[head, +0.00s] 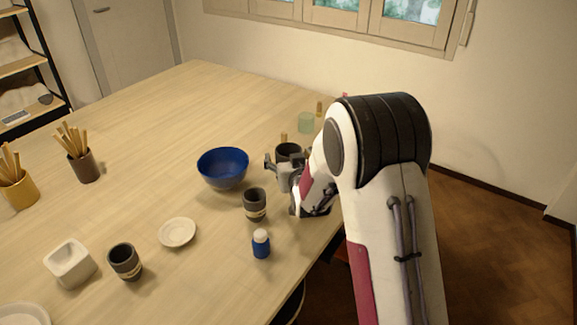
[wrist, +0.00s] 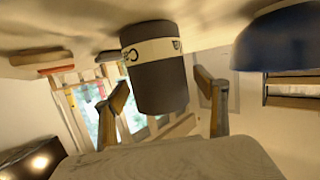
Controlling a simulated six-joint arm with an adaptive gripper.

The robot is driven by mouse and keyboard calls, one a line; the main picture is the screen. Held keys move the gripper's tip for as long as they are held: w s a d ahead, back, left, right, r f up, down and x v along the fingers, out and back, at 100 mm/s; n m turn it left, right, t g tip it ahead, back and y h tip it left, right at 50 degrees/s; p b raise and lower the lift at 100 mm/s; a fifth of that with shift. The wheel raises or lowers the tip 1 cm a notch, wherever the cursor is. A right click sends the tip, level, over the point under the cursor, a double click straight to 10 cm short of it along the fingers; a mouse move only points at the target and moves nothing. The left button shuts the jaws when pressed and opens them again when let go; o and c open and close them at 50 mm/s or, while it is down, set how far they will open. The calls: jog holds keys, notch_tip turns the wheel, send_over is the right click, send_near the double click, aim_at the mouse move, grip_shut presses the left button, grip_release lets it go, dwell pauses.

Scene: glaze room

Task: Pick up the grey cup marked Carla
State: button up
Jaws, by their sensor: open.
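A dark grey cup (head: 288,149) stands upright on the table just beyond my gripper (head: 279,165) in the head view, partly hidden by it. In the wrist view, which is upside down, the cup (wrist: 160,88) shows large, with a cream band. Dark lettering on the band is only partly visible, and I cannot read a whole name. My gripper (wrist: 160,82) is open, with one finger on each side of the cup's image; I cannot tell whether they touch it. Two similar grey cups stand apart, one (head: 255,203) nearer the camera and one (head: 124,260) at lower left.
A blue bowl (head: 223,168) stands left of my gripper and shows in the wrist view (wrist: 280,42). A blue bottle with a white cap (head: 261,244), a small plate (head: 177,232), a white square dish (head: 70,262) and a greenish glass (head: 306,122) are around. The table's back left is clear.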

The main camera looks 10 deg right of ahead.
jog(key=c, duration=1.4)
jog(key=shift+r, duration=0.2)
jog(key=shift+r, duration=4.85)
